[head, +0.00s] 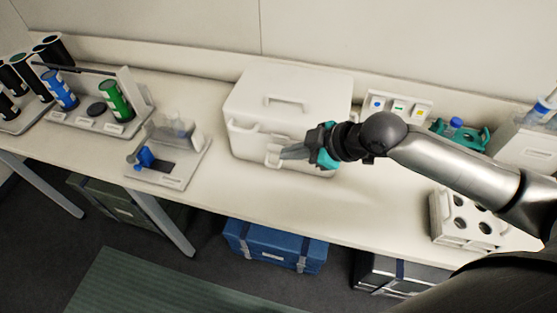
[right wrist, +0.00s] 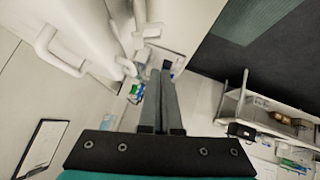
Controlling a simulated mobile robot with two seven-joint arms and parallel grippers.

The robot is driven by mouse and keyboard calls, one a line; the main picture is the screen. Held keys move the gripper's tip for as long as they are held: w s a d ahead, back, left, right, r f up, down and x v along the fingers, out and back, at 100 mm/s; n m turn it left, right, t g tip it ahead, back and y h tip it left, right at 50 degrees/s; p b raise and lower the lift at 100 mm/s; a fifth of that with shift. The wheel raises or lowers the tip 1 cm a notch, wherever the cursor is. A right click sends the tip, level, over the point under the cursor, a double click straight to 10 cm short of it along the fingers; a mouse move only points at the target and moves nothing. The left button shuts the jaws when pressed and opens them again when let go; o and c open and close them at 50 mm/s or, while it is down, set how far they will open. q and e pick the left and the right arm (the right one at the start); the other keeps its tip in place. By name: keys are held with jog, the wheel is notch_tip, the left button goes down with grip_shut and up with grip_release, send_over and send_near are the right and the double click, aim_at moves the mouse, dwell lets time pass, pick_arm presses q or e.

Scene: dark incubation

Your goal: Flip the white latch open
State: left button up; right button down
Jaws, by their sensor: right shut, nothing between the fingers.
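A white box (head: 290,100) with a closed lid and a handle on top stands on the bench. Its white latch (head: 272,158) is on the front face, below the lid edge. My right gripper (head: 284,154) is shut and empty, with its fingertips just right of the latch; I cannot tell whether they touch it. In the right wrist view the shut fingers (right wrist: 165,75) point along the box front (right wrist: 85,20), and a small white part, likely the latch (right wrist: 126,66), shows left of the tips. My left gripper is out of view.
Left of the box is a small stand with a blue part (head: 165,178), then a rack with blue and green cylinders (head: 117,100). A button panel (head: 398,106) is behind my right arm. A white holed rack (head: 465,222) stands at the right.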

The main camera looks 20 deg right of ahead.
aim_at(268, 166)
jog(key=shift+w+a+f, duration=0.25)
jog(key=shift+w+f, duration=0.35)
jog(key=shift+f, duration=0.6)
jog(key=shift+w+a+f, duration=0.3)
jog(key=shift+w+f, duration=0.25)
jog(key=shift+f, duration=0.6)
jog(key=shift+w+a+f, duration=0.25)
jog(key=shift+w+f, duration=0.35)
jog(key=shift+f, duration=0.6)
jog(key=shift+f, duration=0.1)
jog(key=shift+s+a+f, duration=0.1)
jog(key=shift+s+f, duration=0.05)
jog(key=shift+s, duration=0.1)
